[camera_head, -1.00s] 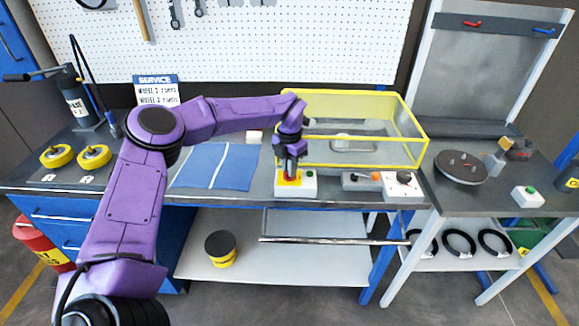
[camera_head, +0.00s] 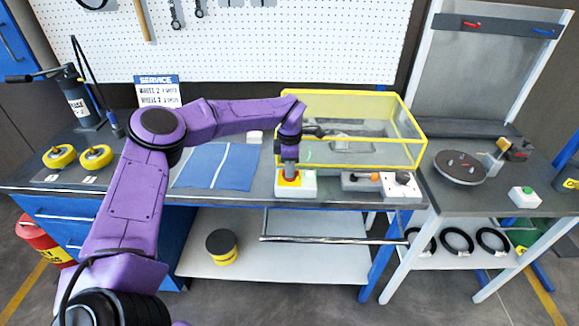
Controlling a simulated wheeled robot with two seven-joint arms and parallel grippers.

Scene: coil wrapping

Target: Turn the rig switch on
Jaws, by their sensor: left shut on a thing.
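My left gripper (camera_head: 290,167) points down over a small white box with a yellow top (camera_head: 309,184) at the bench's front edge. It is shut on the red button (camera_head: 289,179) on that top, and its fingers partly hide the button. To the right are a grey box with an orange knob (camera_head: 375,177) and a white box with a black rotary knob (camera_head: 402,178). I cannot tell which control is the rig switch, or its setting. A clear guard with a yellow frame (camera_head: 372,166) stands just behind these boxes. My right gripper is out of view.
A blue mat (camera_head: 238,168) lies left of the gripper. A metal rail (camera_head: 330,239) runs below the bench front. Yellow wheels (camera_head: 97,157) lie at left. A side table at right holds a round plate (camera_head: 460,168) and a green-button box (camera_head: 524,197).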

